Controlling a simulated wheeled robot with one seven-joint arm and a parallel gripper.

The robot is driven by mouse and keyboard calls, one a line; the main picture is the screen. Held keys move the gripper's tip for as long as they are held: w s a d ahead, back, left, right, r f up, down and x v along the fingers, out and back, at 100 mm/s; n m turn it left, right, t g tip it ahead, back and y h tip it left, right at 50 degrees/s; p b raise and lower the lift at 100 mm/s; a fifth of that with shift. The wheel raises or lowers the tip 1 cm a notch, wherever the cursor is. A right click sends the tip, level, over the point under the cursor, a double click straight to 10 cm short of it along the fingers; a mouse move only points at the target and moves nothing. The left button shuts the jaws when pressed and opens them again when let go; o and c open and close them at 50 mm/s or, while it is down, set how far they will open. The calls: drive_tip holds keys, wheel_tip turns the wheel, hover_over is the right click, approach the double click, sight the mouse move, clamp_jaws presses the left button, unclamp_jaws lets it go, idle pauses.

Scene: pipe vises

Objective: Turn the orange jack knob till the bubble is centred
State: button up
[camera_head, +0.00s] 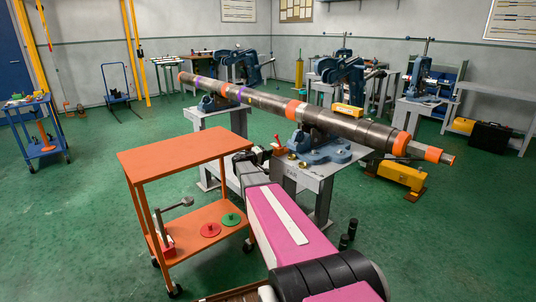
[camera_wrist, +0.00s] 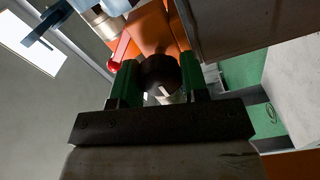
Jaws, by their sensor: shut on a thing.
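The orange jack (camera_head: 278,148) stands at the near side of the grey vise stand, under the long pipe (camera_head: 345,124). In the wrist view the orange jack body (camera_wrist: 152,28) rises beyond a dark round knob (camera_wrist: 160,72). My gripper (camera_wrist: 160,82) has its two green-padded fingers shut on the knob, one on each side. In the head view my gripper (camera_head: 262,153) is next to the jack, and the grip is partly hidden by my wrist. A yellow level (camera_head: 348,110) sits on top of the pipe; its bubble is too small to read.
An orange cart (camera_head: 178,154) stands left of my arm, with red (camera_head: 210,230) and green (camera_head: 231,219) discs on its lower shelf. A blue vise (camera_head: 322,148) is close behind the jack. A yellow machine (camera_head: 400,173) stands at right.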

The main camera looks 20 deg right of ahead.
drive_tip(key=o, duration=0.9)
drive_tip(key=shift+o, duration=0.2)
drive_tip(key=shift+a, duration=0.15)
drive_tip(key=v, duration=1)
drive_tip(key=shift+a, duration=0.3)
drive_tip(key=shift+s, duration=0.25)
